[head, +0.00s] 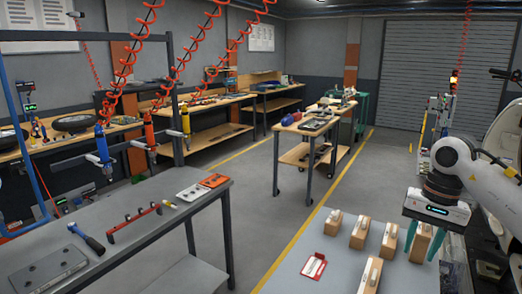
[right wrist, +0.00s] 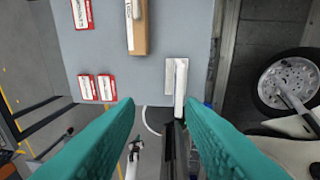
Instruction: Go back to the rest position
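My right gripper (head: 423,245) is at the right of the head view, its teal fingers spread and pointing down at the right side of a grey surface (head: 330,245). In the right wrist view its two fingers (right wrist: 159,103) are wide apart with nothing held between them. A tan and white box (head: 421,243) shows between the fingers in the head view; I cannot tell its exact distance from them. My left gripper is in neither view.
Several similar boxes, such as one (head: 360,232), stand on the grey surface. A red and white card (head: 313,266) lies there. A workbench with tools (head: 130,245) is at left, and a wheeled table (head: 305,155) stands behind. Floor between them is clear.

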